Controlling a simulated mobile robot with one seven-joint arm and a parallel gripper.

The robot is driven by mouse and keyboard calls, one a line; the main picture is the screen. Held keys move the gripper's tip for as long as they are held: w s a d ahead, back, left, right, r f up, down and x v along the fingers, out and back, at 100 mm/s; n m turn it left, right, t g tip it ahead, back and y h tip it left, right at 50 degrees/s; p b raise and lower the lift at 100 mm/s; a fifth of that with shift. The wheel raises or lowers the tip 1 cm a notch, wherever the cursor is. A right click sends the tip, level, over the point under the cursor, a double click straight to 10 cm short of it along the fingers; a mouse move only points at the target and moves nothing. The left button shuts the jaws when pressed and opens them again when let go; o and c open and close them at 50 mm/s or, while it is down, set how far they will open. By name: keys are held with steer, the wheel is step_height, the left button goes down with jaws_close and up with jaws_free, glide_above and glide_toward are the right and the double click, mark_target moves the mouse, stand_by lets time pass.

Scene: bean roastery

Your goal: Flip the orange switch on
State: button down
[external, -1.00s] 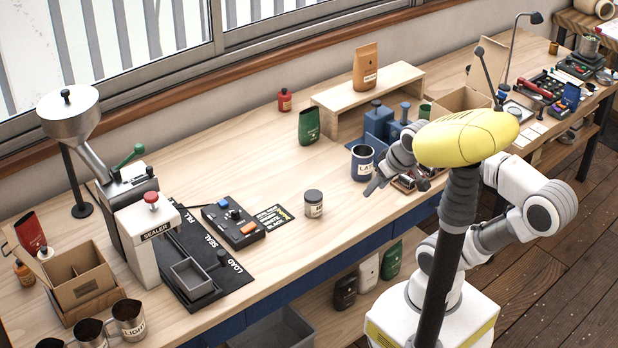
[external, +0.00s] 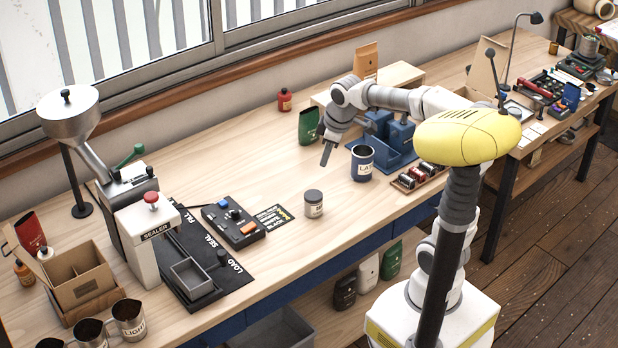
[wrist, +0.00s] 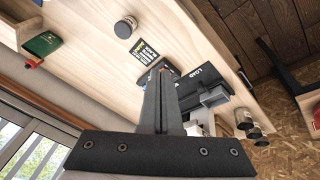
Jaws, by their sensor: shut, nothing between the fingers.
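The box lies on the bench beside the black mat. I cannot tell the switch's position at this size. My gripper (external: 326,161) is shut and empty, pointing down above the bench. It is to the right of the box and well apart from it.
A lidded jar (external: 314,204) stands between my gripper and the box. A navy mug (external: 362,164) and green bag (external: 308,126) stand near my gripper. The sealer (external: 146,235) is left of the box. A black label card (external: 272,218) lies to its right.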

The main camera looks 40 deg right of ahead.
steer(key=w+a+f+n+g+y, duration=0.1)
steer(key=w+a+f+n, duration=0.15)
steer(key=w, duration=0.35)
steer(key=w+a+f+n+g, duration=0.1)
steer(key=w+a+f+n, duration=0.15)
steer(key=w, duration=0.25)
steer(key=n+g+y, duration=0.1)
steer(key=n, duration=0.4)
glide_above(251, 225)
steer(key=d, duration=0.3)
step_height(251, 225, down, 8)
steer(key=shift+a+f, duration=0.2)
steer(key=f, duration=0.4)
steer(key=a+f, duration=0.1)
steer(key=f, duration=0.3)
steer(key=a+f, duration=0.1)
steer(key=f, duration=0.3)
steer(key=shift+f+p, duration=0.1)
steer(key=shift+p, duration=0.2)
steer(key=shift+d+f, duration=0.15)
steer(key=shift+f, duration=0.65)
